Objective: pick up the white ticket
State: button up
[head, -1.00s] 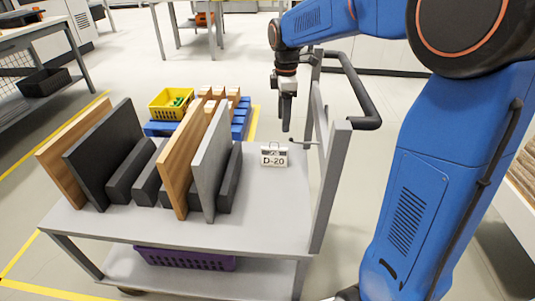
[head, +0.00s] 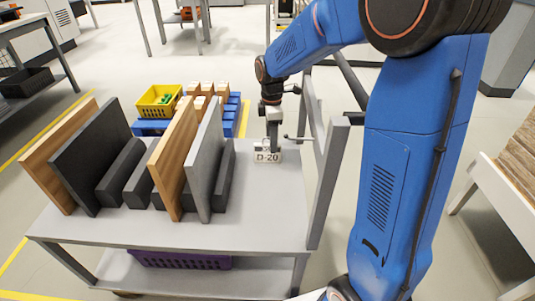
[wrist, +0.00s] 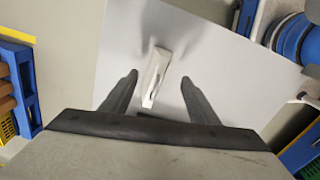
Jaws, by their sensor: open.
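The white ticket (head: 266,156), marked D-20, stands on the grey cart top (head: 262,210), to the right of the grey panel. In the wrist view the ticket (wrist: 155,78) shows from above as a narrow white piece between the two fingers, with a gap on each side. My gripper (head: 273,145) points down right at the ticket in the head view and partly covers it. Its dark fingers (wrist: 157,88) are spread apart in the wrist view and hold nothing.
Wooden, black and grey panels (head: 75,155) stand in dark blocks on the cart's left. The cart's upright handle frame (head: 327,185) rises close to the right of the ticket. A yellow basket (head: 158,100) and blue pallet (head: 232,110) lie behind. A purple basket (head: 180,259) sits on the lower shelf.

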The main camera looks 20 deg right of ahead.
aim_at(268, 149)
jog(key=shift+w+d+f, duration=0.1)
jog(key=shift+f, duration=1.35)
jog(key=shift+w+d+f, duration=0.1)
jog(key=shift+f, duration=1.3)
jog(key=c, duration=1.2)
